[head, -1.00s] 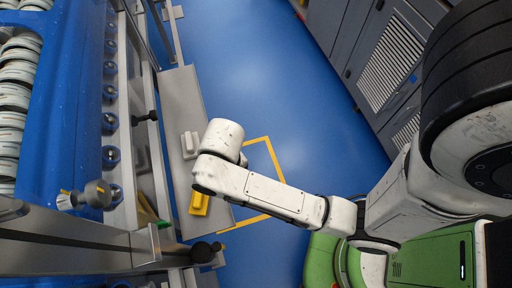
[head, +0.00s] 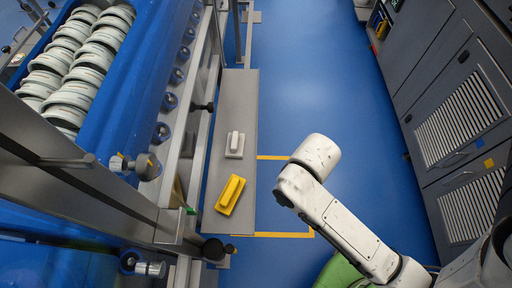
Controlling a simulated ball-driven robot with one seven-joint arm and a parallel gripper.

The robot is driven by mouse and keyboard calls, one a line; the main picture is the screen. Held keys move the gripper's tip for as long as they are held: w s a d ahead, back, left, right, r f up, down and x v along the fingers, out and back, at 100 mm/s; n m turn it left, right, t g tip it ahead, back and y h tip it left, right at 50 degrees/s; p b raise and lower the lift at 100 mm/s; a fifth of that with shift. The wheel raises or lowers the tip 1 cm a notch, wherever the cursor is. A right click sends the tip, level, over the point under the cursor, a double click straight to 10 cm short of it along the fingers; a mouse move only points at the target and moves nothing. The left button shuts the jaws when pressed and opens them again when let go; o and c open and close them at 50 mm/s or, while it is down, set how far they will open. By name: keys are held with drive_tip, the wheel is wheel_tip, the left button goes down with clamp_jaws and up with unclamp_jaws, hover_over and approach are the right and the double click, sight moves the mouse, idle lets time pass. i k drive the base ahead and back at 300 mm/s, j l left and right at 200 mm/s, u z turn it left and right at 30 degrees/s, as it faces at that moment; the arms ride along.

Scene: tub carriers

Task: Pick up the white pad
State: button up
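The white pad (head: 235,145) lies on a narrow grey shelf (head: 237,95) along the machine's side, with a raised grip on its top. A yellow pad (head: 231,194) of similar form lies on the same shelf, nearer to me and slightly turned, apart from the white one. My white arm reaches in from the lower right, and its rounded outer part is over the floor to the right of the shelf, clear of both pads. My gripper's fingers do not show; they are hidden behind the arm or out of the picture.
A blue machine (head: 130,90) with stacked pale discs (head: 72,62) stands left, with metal rails and knobs beside the shelf. Grey cabinets (head: 455,110) with vents line the right. Blue floor (head: 320,75) lies open between, with a yellow floor line (head: 285,235) near the shelf.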

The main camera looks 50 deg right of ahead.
sight(235, 145)
drive_tip(key=u, duration=2.75)
drive_tip(key=z, duration=3.05)
drive_tip(key=i+j+z, duration=0.15)
drive_tip(key=j+z, duration=0.15)
drive_tip(key=j, duration=0.2)
